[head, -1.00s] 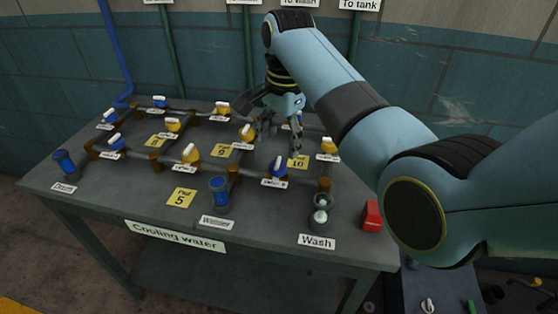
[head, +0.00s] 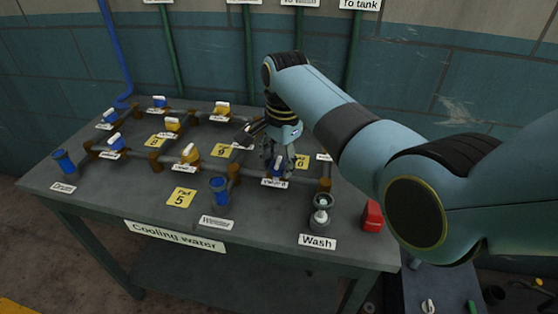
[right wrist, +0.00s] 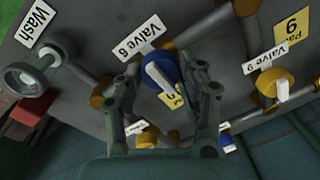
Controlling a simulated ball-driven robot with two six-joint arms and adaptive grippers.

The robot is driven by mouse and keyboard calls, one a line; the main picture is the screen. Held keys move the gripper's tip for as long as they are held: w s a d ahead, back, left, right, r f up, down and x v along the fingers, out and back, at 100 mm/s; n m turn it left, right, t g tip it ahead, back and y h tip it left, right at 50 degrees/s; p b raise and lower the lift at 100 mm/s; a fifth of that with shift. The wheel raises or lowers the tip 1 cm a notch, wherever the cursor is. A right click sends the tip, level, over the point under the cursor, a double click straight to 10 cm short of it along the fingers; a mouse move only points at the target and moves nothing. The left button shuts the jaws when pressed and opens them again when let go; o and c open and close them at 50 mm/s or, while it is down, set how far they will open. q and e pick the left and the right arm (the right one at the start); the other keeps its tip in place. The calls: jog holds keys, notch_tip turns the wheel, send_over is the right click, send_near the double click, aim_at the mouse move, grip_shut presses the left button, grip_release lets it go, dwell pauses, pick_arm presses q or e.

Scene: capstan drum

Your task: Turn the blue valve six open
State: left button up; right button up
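The blue valve six (right wrist: 176,66) shows in the right wrist view beside its "Valve 6" label (right wrist: 138,37). It has a blue body and a white lever pointing toward my gripper. In the head view the blue valve (head: 280,172) is partly hidden behind my fingers. My right gripper (head: 277,160) is low over this valve. In the right wrist view my right gripper (right wrist: 165,88) has its fingers spread, one on each side of the valve, with gaps visible. Contact with the lever cannot be made out. My left gripper is out of view.
A yellow valve nine (right wrist: 270,84) stands close beside my fingers. Other blue and yellow valves sit on brown-jointed pipes across the grey table (head: 110,205). A grey wash fitting (head: 320,217) and a red block (head: 372,215) are at the front right.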

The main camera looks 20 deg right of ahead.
jog(key=c, duration=0.4)
jog(key=n+p, duration=0.2)
jog(key=n, duration=0.1)
jog(key=shift+r+p, duration=0.2)
jog(key=shift+p, duration=0.2)
jog(key=n+p, duration=0.1)
jog(key=n, duration=0.3)
jog(key=shift+p, duration=0.35)
jog(key=n, duration=0.2)
jog(key=shift+w+f+n+g+y+p, duration=0.1)
jog(key=shift+n+g+y+p, duration=0.2)
jog(key=n, duration=0.2)
jog(key=shift+n, duration=0.4)
jog(key=n, duration=0.5)
jog(key=shift+w, duration=0.1)
jog(key=shift+n, duration=0.4)
